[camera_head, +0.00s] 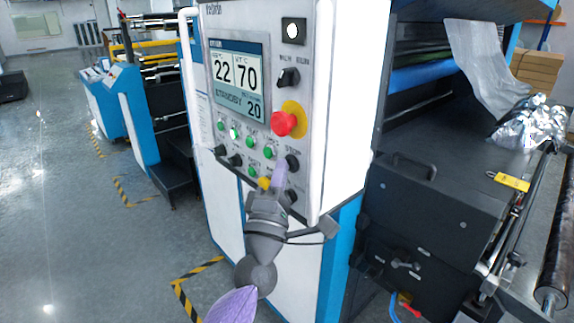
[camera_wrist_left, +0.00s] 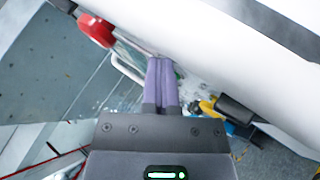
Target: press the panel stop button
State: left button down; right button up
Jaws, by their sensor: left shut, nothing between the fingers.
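The control panel (camera_head: 262,95) is on the front of a white cabinet. A black round button (camera_head: 292,163) sits just below a label that reads STOP. My left gripper (camera_head: 281,168) is shut and empty, its purple fingers pointing up at the panel's lower right. The fingertips appear just left of the black button; I cannot tell whether they touch the panel. In the left wrist view the shut fingers (camera_wrist_left: 160,66) show in the middle. A red mushroom button (camera_head: 284,124) on a yellow disc sits above; it also shows in the left wrist view (camera_wrist_left: 97,30).
The panel has a screen (camera_head: 238,79) reading STANDBY, several green buttons (camera_head: 252,141) and a black selector knob (camera_head: 288,77). A dark machine (camera_head: 430,210) with rollers stands to the right. The floor (camera_head: 60,210) at left is open.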

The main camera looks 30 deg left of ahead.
pick_arm(q)
jog(key=shift+s, duration=0.15)
jog(key=shift+s+a, duration=0.3)
jog(key=shift+s, duration=0.3)
jog(key=s, duration=0.1)
jog(key=s+a, duration=0.1)
jog(key=s, duration=0.1)
jog(key=s+a+p, duration=0.1)
jog(key=shift+s, duration=0.35)
dwell(0.7)
